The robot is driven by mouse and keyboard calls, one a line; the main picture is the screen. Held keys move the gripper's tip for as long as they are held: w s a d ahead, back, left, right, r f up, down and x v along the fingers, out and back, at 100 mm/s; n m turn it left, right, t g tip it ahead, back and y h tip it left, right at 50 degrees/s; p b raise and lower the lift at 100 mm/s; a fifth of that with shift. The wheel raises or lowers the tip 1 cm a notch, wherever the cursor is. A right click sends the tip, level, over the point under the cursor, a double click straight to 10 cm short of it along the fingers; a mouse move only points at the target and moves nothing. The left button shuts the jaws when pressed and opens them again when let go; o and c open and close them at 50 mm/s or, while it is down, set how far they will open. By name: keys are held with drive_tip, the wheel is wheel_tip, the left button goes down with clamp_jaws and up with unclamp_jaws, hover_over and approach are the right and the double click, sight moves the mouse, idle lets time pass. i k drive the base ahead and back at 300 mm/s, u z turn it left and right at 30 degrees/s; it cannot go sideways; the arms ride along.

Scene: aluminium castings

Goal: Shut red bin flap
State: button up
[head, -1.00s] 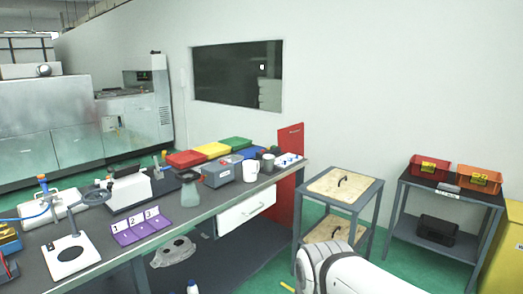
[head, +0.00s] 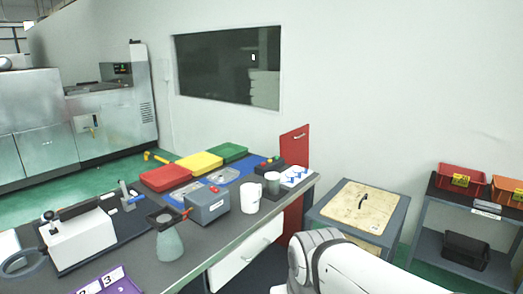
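A red bin (head: 166,178) with a flat red top stands on the workbench, at the left end of a row with a yellow bin (head: 200,162) and a green bin (head: 228,152). From here I cannot tell its flap apart from its top or say how it stands. Another red bin (head: 461,180) with a yellow label is on the dark rack at the right. My gripper is not in view; only a white link of my arm shows at the bottom.
The workbench (head: 215,240) holds a grey box (head: 208,205), a white mug (head: 249,198), a grey-green flask (head: 169,240) and a white device (head: 80,240). A red door (head: 295,148) stands upright behind the bench end. A wood-topped cart (head: 360,207) stands right of the bench.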

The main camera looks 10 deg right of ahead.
sight(293, 145)
drive_tip(key=i, duration=1.15)
drive_tip(key=z, duration=0.65)
